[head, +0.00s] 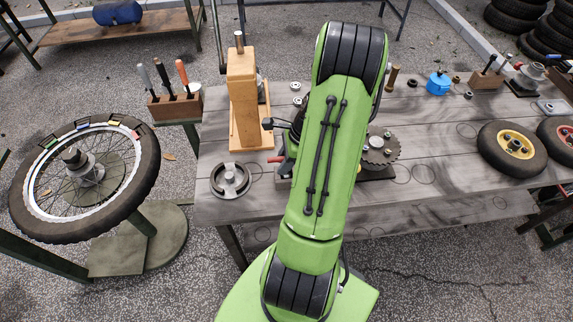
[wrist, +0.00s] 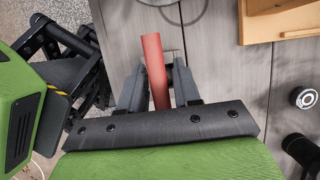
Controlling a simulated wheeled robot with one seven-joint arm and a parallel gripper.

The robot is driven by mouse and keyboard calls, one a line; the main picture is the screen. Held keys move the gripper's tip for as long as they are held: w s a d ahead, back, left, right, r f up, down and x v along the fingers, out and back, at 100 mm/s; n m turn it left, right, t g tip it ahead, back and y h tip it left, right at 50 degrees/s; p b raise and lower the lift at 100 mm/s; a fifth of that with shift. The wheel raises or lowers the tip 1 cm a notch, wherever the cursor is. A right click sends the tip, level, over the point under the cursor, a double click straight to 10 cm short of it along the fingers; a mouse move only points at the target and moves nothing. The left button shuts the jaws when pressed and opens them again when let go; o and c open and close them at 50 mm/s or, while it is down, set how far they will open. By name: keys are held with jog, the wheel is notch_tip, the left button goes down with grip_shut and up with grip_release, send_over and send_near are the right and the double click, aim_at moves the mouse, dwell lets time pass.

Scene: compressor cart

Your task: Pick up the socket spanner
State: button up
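A red handle (wrist: 153,62), which looks like the socket spanner's grip, lies between the two fingers of my gripper (wrist: 158,82) in the wrist view. The fingers stand apart, with a visible gap on the handle's right side; on its left the finger is very near and I cannot tell whether it touches. The handle's lower end is hidden behind the gripper body, and no socket end shows. In the head view a small red tip (head: 275,159) shows left of my arm, over the bench; my arm hides most of the gripper there.
The grey plank bench (head: 440,195) has a wooden stand (head: 243,100) and a round metal flange (head: 230,180) left of my arm. A toothed gear (head: 381,150) is close on its right. Small wheels (head: 511,148) lie at the right. A spoked wheel (head: 128,175) stands at the left.

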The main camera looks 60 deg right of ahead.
grip_shut()
notch_tip(320, 180, up, 10)
jog(key=p, duration=0.3)
